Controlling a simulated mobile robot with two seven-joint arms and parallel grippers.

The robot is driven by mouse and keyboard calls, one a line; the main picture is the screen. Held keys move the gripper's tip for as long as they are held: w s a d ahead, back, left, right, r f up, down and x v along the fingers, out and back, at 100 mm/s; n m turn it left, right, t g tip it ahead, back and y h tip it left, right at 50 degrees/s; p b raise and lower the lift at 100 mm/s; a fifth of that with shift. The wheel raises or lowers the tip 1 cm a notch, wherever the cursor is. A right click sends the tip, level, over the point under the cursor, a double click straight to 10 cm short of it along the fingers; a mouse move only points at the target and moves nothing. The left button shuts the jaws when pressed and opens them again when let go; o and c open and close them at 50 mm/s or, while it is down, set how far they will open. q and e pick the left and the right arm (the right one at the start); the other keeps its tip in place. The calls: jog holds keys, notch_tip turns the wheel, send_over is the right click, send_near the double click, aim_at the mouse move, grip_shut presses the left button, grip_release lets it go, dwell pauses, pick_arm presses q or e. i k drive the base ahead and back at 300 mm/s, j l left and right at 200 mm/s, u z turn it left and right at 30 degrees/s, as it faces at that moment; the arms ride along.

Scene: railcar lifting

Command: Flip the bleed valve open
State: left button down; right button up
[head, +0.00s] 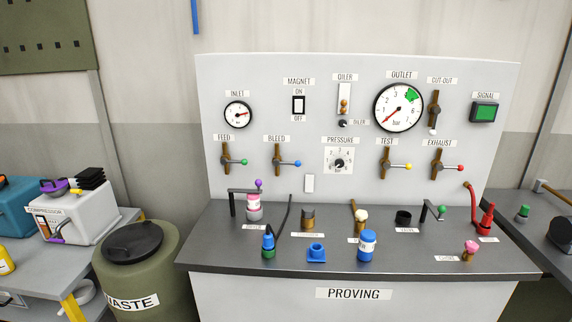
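The bleed valve (278,160) is on the upright white panel, under the BLEED label (276,139). It has a brown vertical body and a thin lever that points right, roughly level, ending in a blue knob (298,164). It sits between the feed valve with a green knob (244,162) on its left and the pressure dial (339,163) on its right. Neither of my grippers shows in the head view.
A green waste drum (150,280) stands to the left. The space before the bleed valve looks clear.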

aim_at(276, 162)
jog(key=i+j, duration=0.3)
jog(key=i, duration=0.25)
jog(key=z, duration=1.35)
